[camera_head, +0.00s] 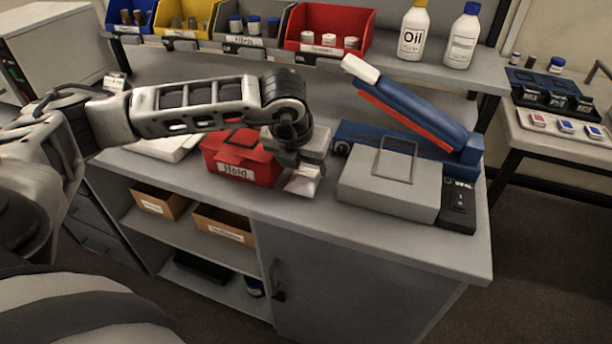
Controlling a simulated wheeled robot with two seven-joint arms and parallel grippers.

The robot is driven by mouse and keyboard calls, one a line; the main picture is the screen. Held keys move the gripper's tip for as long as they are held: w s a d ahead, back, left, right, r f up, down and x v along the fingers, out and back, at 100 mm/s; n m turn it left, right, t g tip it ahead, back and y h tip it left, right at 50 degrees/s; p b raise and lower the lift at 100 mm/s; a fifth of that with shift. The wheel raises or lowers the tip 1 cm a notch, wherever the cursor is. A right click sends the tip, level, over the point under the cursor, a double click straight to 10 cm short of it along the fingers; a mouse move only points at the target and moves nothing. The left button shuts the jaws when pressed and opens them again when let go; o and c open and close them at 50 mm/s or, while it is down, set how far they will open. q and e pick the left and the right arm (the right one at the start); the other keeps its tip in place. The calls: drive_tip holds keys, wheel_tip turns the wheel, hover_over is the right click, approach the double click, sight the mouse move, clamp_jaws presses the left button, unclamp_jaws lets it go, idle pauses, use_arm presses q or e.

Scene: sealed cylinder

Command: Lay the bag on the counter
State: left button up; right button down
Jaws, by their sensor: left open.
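A small whitish bag (301,186) is at the front part of the grey counter (270,203), between the red box and the sealing machine. My left gripper (305,166) is directly above the bag, pointing down, with its jaws open. The gripper covers the upper part of the bag. I cannot tell whether the bag lies fully on the counter or still touches the fingers. My right gripper is not in view.
A red box labelled "Hold" (240,170) stands left of the gripper. A blue and grey sealer (385,185) with its arm raised stands to the right. Coloured bins (328,18) and two bottles (412,35) stand on the shelf behind. A side table (560,125) is far right.

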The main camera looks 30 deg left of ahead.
sight(307, 170)
use_arm(q)
drive_tip(key=x, duration=0.4)
drive_tip(key=shift+w+p, duration=0.25)
drive_tip(key=shift+p, duration=0.1)
drive_tip(key=c, duration=0.8)
drive_tip(key=shift+c, duration=0.2)
